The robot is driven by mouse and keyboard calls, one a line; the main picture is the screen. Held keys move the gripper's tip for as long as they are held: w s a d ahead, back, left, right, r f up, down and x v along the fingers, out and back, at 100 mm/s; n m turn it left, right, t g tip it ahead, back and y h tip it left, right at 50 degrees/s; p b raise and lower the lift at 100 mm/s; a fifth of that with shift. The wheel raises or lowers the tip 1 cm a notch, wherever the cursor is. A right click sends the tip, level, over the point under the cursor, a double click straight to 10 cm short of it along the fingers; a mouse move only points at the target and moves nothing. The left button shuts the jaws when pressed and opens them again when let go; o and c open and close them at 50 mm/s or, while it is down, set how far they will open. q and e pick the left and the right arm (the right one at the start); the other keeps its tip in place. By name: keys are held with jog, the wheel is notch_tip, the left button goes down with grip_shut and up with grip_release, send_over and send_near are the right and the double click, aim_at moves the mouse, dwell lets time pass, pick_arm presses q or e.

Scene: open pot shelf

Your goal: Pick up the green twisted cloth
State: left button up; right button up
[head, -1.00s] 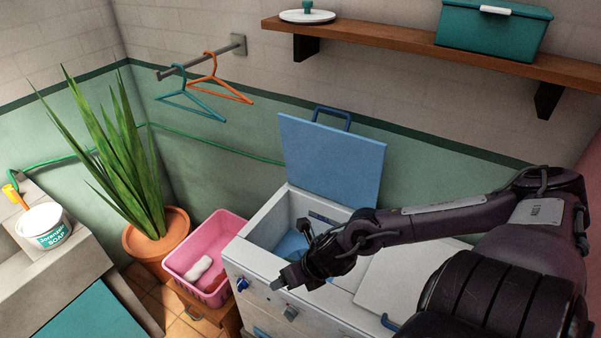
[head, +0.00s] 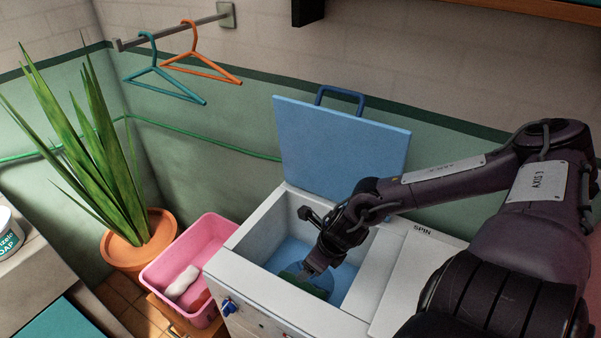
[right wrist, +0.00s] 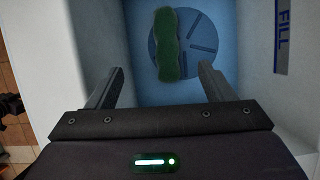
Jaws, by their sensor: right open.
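The green twisted cloth (right wrist: 167,45) lies at the bottom of the blue tub of the washing machine, over a round ribbed disc (right wrist: 203,45). In the head view the cloth (head: 306,284) is partly hidden by my right gripper (head: 308,268), which points down into the tub. In the right wrist view my right gripper (right wrist: 158,82) is open, with its two fingers apart and nothing between them. The cloth appears beyond the fingertips, roughly between them. My left gripper is not in view.
The tub's blue lid (head: 340,140) stands open behind it. A closed spin cover (head: 410,262) is to the right. A pink basket (head: 190,262) with a white item (head: 181,282) stands left of the machine, beside a potted plant (head: 140,250). Hangers (head: 165,80) hang on the wall.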

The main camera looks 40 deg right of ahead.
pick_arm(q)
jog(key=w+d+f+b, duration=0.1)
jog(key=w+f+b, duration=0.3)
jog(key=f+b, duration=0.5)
pick_arm(e)
send_near(303, 286)
jog(key=x, duration=0.2)
jog(key=shift+a+f, duration=0.1)
jog(key=shift+f, duration=0.3)
jog(key=shift+w+f, duration=0.1)
jog(key=shift+f, duration=0.15)
jog(key=shift+b+x, duration=0.8)
jog(key=shift+x, duration=0.4)
jog(key=shift+b+x, duration=0.65)
jog(key=shift+x, duration=1.85)
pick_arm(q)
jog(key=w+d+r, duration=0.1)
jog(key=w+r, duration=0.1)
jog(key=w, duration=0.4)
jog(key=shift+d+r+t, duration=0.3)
pick_arm(e)
jog(key=shift+w, duration=0.15)
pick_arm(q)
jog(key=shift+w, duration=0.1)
pick_arm(e)
jog(key=shift+r, duration=0.1)
jog(key=c, duration=1.2)
